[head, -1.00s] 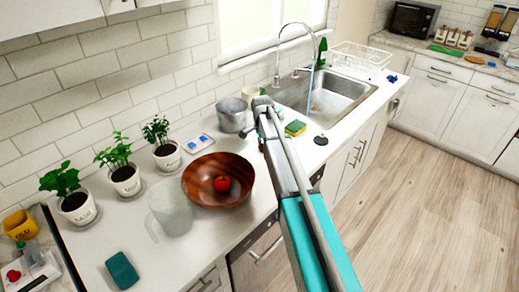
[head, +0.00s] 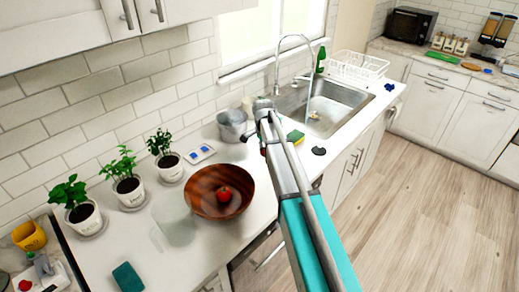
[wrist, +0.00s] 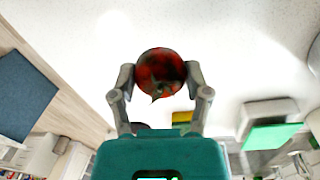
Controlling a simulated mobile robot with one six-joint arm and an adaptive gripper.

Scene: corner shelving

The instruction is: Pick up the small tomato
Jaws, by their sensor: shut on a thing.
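In the wrist view a small red tomato (wrist: 158,68) with dark patches sits between the two fingers of my gripper (wrist: 160,80). The fingers touch it from both sides and are shut on it. It is held up against a pale, bright background. In the head view my arm stretches over the counter toward the sink, and my gripper is mostly hidden behind the arm. Another red tomato (head: 224,194) lies in the brown wooden bowl (head: 243,186), left of my arm.
A clear pitcher (head: 174,217) and several potted plants stand left of the bowl. A metal pot (head: 232,125), a sponge (head: 296,137) and the sink (head: 335,112) lie near my arm. A teal block (head: 127,277) is on the front counter. The floor at right is free.

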